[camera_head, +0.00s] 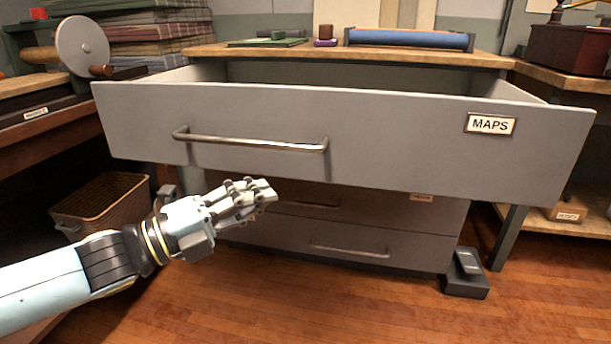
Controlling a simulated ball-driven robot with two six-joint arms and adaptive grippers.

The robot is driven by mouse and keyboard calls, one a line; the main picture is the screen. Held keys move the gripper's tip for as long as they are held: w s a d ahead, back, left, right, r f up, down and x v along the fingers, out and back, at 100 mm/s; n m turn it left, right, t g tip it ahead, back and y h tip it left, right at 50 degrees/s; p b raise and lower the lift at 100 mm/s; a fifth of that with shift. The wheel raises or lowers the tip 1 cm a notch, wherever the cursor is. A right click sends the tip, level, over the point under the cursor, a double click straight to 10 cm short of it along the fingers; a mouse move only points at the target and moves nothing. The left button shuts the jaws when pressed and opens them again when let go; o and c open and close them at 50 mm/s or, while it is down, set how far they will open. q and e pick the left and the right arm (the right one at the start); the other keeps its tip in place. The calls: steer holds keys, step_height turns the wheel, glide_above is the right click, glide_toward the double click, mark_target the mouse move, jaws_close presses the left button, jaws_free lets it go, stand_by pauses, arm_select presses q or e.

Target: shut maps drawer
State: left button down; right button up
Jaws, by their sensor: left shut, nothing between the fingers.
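The maps drawer (400,145) is a wide grey drawer, pulled well out of its cabinet toward me. Its front carries a white label reading MAPS (490,124) at the right and a metal bar handle (250,142) left of the middle. The inside shows only as a strip behind the front's top edge. My left gripper (272,190) comes in from the left, just below the handle and in front of the drawer in the picture. It is shut and empty, and whether it touches the drawer I cannot tell. My right gripper is not in view.
Below, two more drawers (350,228) look shut. A wicker basket (100,203) stands on the floor at left. The cabinet top (400,57) bears a blue roll (410,39). A dark block (466,276) lies at the cabinet's lower right. The wooden floor in front is clear.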

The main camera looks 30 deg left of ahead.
arm_select(q)
steer(key=w+d+r+b, duration=0.1)
steer(key=w+d, duration=0.1)
steer(key=w, duration=0.7)
steer(key=shift+w+r, duration=0.25)
steer(key=shift+r, duration=0.05)
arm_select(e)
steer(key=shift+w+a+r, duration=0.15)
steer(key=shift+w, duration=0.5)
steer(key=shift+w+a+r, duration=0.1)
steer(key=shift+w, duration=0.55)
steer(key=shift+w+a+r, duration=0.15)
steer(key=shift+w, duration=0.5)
arm_select(q)
steer(key=shift+w, duration=0.1)
